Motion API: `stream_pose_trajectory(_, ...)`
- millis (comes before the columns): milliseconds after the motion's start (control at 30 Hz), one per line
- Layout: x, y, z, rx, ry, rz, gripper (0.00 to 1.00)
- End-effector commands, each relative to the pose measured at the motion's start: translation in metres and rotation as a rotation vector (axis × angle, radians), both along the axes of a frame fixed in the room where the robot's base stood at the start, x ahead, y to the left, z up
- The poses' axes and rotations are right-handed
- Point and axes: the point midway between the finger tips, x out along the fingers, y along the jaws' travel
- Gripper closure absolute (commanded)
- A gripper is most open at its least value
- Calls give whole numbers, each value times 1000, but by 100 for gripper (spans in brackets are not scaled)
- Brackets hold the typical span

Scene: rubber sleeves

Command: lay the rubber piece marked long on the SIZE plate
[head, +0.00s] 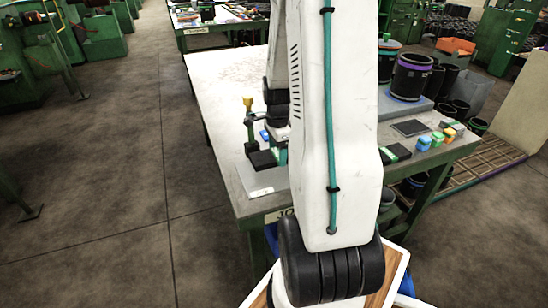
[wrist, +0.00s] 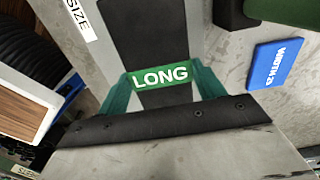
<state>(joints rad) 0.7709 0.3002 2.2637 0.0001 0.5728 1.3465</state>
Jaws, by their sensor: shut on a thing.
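My gripper (wrist: 162,88) has teal fingers shut on the sides of a black rubber piece (wrist: 142,38) with a green LONG label (wrist: 161,75). The piece reaches out past the fingers toward the top of the wrist view. The plate (head: 264,182) is at the table's near left corner. I cannot tell whether the piece touches the plate.
A green stand with a yellow top (head: 248,104) is close by. Dark cylinders (head: 411,77), coloured blocks (head: 437,138) and a dark pad (head: 410,128) sit on the right. The table's far left (head: 225,80) is bare.

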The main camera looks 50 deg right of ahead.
Motion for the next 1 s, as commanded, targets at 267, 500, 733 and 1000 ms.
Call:
stream_pose_trajectory(267, -2, 2, -34, 3, 4, 1, 63)
stream_pose_trajectory(500, -2, 1, -35, 3, 4, -1, 63)
stream_pose_trajectory(733, -3, 0, -36, 3, 4, -3, 10)
stream_pose_trajectory(1000, -3, 0, -30, 2, 2, -3, 10)
